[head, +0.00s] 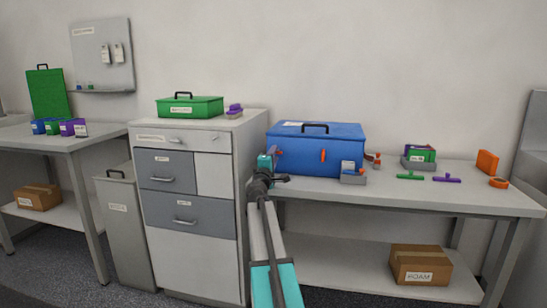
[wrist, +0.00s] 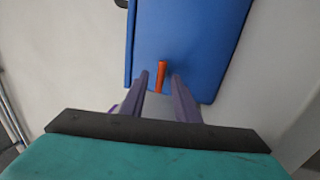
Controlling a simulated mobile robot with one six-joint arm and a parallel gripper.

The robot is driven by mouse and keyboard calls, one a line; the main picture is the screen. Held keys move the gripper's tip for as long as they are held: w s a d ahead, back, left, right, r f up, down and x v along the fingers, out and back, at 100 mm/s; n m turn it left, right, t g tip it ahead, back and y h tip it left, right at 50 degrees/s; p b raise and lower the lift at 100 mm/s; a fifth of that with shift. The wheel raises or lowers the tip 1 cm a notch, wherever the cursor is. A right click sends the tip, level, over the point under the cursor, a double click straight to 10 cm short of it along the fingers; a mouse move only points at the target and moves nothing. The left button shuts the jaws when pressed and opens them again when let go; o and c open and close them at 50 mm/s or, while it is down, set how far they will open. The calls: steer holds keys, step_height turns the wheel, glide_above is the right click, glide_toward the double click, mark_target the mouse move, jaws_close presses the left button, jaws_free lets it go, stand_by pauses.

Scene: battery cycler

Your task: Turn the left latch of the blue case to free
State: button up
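The blue case (head: 345,145) stands shut on the right-hand bench, with a dark handle (head: 315,126) on its lid. Its right orange latch (head: 323,155) is upright on the front. My gripper (head: 273,156) is at the left end of the case front, largely covering the left latch in the head view. In the wrist view, the left latch (wrist: 161,76) is an orange bar on the blue front (wrist: 190,40). The two purple fingers of my gripper (wrist: 160,84) stand apart on either side of it, with gaps; whether they reach its depth is unclear.
A small grey block with a blue and white top (head: 352,173) sits before the case. Orange, green and purple items (head: 410,176) lie to the right. A drawer cabinet (head: 185,205) with a green case (head: 190,107) stands left of my arm.

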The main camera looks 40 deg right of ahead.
steer(key=shift+a, duration=0.1)
steer(key=v, duration=1.3)
steer(key=shift+s+a+p, duration=0.2)
steer(key=shift+a+p, duration=0.05)
steer(key=shift+p, duration=0.15)
stand_by(0.6)
